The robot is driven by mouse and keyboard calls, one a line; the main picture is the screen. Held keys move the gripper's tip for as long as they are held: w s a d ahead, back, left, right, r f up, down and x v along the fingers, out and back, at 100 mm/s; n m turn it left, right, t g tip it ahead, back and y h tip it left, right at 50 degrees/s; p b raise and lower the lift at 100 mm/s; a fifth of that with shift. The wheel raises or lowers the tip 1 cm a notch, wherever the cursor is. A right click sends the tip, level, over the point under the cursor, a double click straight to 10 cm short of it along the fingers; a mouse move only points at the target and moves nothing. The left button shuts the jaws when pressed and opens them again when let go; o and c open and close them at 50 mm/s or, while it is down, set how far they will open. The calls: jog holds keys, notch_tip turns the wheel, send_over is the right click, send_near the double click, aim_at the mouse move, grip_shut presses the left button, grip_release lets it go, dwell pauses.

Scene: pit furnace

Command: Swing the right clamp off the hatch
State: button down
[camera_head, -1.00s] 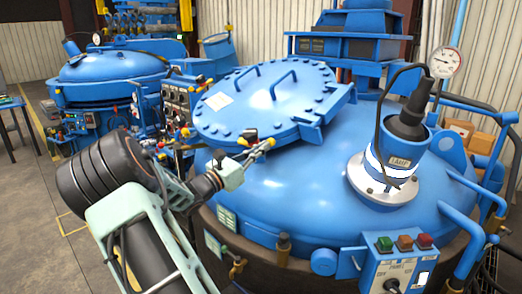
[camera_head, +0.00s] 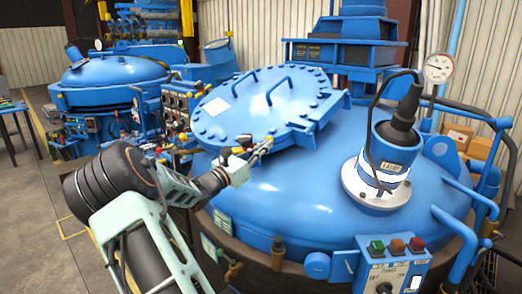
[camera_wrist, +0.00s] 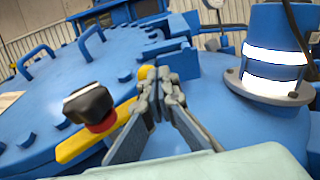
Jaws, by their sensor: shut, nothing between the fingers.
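The round blue hatch (camera_head: 255,108) lies tilted on the furnace dome, with bolts around its rim and two handles. At its near edge is the clamp, a yellow bar (camera_wrist: 90,142) with a black knob (camera_wrist: 88,104) on a red collar. The knob also shows in the head view (camera_head: 243,140). My gripper (camera_head: 266,146) is at the hatch's near rim, just right of the knob. In the wrist view my gripper (camera_wrist: 156,82) is shut with nothing between its fingers. The fingers cover part of the bar; its yellow rounded end shows behind them. Contact cannot be told.
A lamp fitting (camera_head: 388,155) with a cable stands on the dome to the right. A control box (camera_head: 393,268) with buttons sits at the front right. A pressure gauge (camera_head: 438,68) is behind. Another furnace (camera_head: 105,80) stands at the back left.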

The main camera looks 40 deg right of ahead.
jog(key=shift+d+r, duration=0.2)
jog(key=shift+d, duration=0.15)
jog(key=shift+w+d, duration=0.1)
dwell(0.6)
